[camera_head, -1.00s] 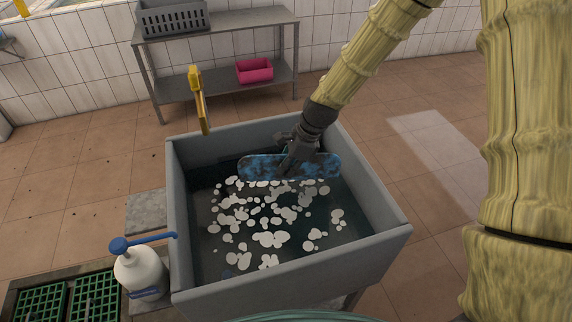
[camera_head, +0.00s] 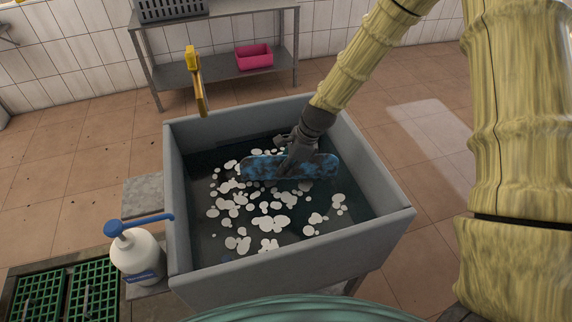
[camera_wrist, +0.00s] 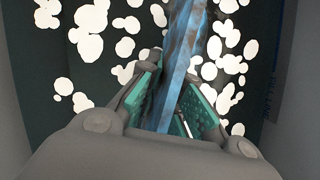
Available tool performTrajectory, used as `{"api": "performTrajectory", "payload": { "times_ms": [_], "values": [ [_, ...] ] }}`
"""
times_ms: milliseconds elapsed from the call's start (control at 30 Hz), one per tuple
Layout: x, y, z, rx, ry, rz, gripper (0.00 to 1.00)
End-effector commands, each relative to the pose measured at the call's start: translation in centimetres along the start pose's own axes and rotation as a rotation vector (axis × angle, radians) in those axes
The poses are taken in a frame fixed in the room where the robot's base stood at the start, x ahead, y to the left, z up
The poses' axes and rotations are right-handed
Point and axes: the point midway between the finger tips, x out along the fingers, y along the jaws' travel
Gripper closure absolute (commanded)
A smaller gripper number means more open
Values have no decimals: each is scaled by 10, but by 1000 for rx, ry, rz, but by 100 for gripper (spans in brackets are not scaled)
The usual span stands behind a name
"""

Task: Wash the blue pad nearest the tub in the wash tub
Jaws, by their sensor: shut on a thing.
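The blue pad (camera_head: 265,167) is long, with rounded ends and dark smudges on its face. My gripper (camera_head: 302,160) is shut on it near the middle and holds it inside the grey wash tub (camera_head: 290,268). In the wrist view the pad (camera_wrist: 184,45) stands edge-on between the green-lined fingers of my gripper (camera_wrist: 172,100). The tub holds dark water with white foam patches (camera_head: 272,222). The pad is low, at or close to the water surface; I cannot tell whether its lower edge is under.
A white bottle with a blue pump (camera_head: 137,255) stands left of the tub, its spout over the rim. A yellow-handled tool (camera_head: 196,80) rises at the tub's back left. Green grids (camera_head: 92,290) lie at lower left. A metal shelf with a pink bin (camera_head: 254,57) stands behind.

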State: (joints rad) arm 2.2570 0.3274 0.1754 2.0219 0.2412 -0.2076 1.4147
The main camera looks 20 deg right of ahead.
Motion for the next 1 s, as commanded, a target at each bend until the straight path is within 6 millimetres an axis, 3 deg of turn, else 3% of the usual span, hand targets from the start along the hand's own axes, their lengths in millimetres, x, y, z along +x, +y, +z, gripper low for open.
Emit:
{"api": "performTrajectory", "payload": {
  "times_ms": [1000],
  "values": [
    [69,0,-29,0,0,1,100]
  ]
}}
